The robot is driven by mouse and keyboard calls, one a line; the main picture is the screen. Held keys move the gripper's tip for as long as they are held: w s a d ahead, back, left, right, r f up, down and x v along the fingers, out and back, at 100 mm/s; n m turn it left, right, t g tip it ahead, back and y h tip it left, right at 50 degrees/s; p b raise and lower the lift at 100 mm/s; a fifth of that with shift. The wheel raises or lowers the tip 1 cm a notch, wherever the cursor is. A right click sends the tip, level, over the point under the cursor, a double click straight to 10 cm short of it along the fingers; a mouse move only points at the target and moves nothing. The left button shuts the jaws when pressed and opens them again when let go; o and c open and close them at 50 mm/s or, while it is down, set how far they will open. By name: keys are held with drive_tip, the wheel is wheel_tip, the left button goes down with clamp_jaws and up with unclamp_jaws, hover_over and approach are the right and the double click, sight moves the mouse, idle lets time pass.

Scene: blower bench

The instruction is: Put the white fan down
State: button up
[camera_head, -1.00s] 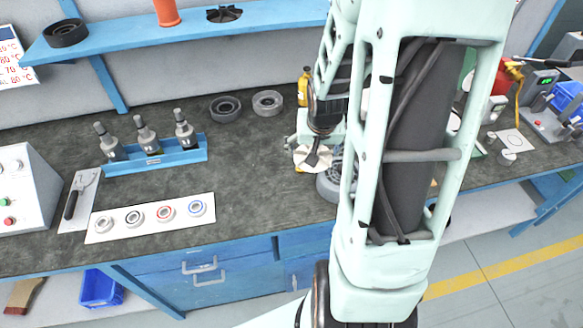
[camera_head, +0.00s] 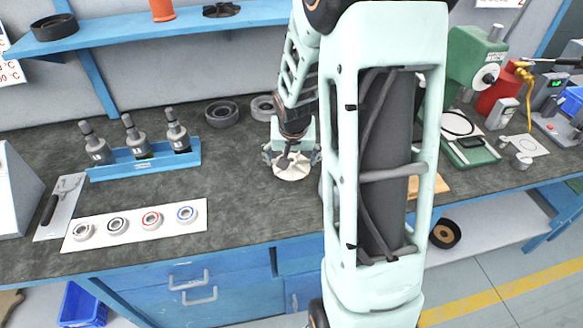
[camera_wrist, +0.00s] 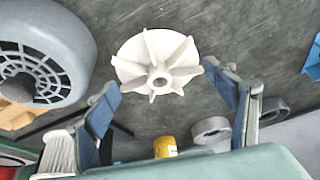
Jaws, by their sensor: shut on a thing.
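The white fan (camera_head: 292,170), a bladed wheel with a central hub, is at my gripper (camera_head: 291,158) over the middle of the dark bench top. In the wrist view the fan (camera_wrist: 158,65) lies between the blue-grey fingers of my gripper (camera_wrist: 170,98), its hub facing the camera. My gripper is shut on the fan. I cannot tell whether the fan's underside touches the bench.
A grey blower housing (camera_wrist: 40,55) is close beside the fan. Grey rings (camera_head: 222,112) lie behind. A blue rack (camera_head: 145,163) with tools and a white strip (camera_head: 135,225) of bearings stand left. Bare bench (camera_head: 235,185) lies between them and the fan.

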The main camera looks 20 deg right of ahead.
drive_tip(key=shift+f, duration=0.85)
drive_tip(key=shift+f+b, duration=0.65)
drive_tip(key=shift+b, duration=0.25)
drive_tip(key=o, duration=0.9)
drive_tip(key=shift+r, duration=0.1)
drive_tip(key=shift+r+p, duration=0.65)
drive_tip(key=shift+p, duration=0.1)
drive_tip(key=p+v, duration=0.1)
drive_tip(key=v, duration=1.1)
drive_tip(key=shift+a+f, duration=0.1)
